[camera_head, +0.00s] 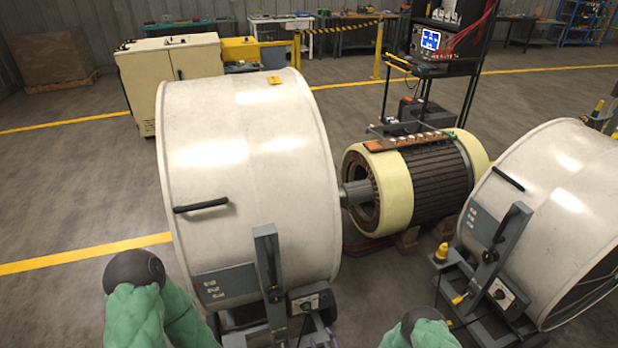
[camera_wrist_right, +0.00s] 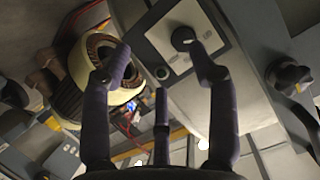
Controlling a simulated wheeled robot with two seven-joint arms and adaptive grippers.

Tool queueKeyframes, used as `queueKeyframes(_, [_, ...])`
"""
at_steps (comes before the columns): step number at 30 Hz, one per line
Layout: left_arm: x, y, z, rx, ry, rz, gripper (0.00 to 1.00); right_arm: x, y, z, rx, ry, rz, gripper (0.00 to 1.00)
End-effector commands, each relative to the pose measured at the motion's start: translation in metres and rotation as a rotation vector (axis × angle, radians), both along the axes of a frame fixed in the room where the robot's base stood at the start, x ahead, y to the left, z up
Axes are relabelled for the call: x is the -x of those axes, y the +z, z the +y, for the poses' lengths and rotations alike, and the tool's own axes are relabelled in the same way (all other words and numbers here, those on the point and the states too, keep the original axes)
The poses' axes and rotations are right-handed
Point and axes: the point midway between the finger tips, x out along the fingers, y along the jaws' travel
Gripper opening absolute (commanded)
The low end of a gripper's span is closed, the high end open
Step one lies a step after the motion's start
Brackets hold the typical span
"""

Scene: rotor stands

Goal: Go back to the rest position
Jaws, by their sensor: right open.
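My right gripper (camera_wrist_right: 160,65) is open in the right wrist view, its dark purple fingers spread with nothing between them. Its fingertips are in front of a grey control box (camera_wrist_right: 150,40) with a pale plate and a dark knob (camera_wrist_right: 184,39); I cannot tell if they touch it. In the head view, the control box (camera_head: 311,300) of the left rotor stand is at the bottom middle, with a little purple of my right gripper (camera_head: 318,328) just below it, mostly hidden. My left gripper is not in view.
A large white drum (camera_head: 240,150) stands at left and another (camera_head: 560,200) at right, each with a lever and control box in front. A cream-ended rotor (camera_head: 435,180) lies between and behind them. A white cabinet (camera_head: 165,65) stands behind. Floor shows at far left.

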Motion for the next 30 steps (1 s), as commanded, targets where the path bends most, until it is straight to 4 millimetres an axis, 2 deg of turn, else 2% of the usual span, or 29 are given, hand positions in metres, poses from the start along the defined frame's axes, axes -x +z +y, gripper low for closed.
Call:
queueKeyframes(1, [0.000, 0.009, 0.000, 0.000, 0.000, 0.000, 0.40, 0.003, 0.010, -0.005, 0.000, 0.001, 0.086, 0.60])
queueKeyframes(5, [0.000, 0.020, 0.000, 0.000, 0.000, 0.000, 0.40, 0.028, 0.019, -0.017, -0.011, -0.008, 0.323, 0.60])
queueKeyframes(8, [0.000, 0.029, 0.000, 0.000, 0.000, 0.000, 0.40, 0.056, 0.033, -0.026, -0.024, -0.023, 0.508, 0.60])
queueKeyframes(18, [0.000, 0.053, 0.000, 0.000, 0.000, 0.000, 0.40, 0.188, 0.107, -0.045, -0.081, -0.102, 1.069, 0.60])
queueKeyframes(21, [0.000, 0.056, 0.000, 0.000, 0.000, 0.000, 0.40, 0.214, 0.123, -0.047, -0.093, -0.119, 1.161, 0.60])
queueKeyframes(25, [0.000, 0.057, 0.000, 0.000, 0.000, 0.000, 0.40, 0.230, 0.132, -0.047, -0.100, -0.130, 1.217, 0.60])
queueKeyframes(30, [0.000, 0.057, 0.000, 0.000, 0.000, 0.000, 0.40, 0.233, 0.132, -0.047, -0.101, -0.131, 1.225, 0.60])
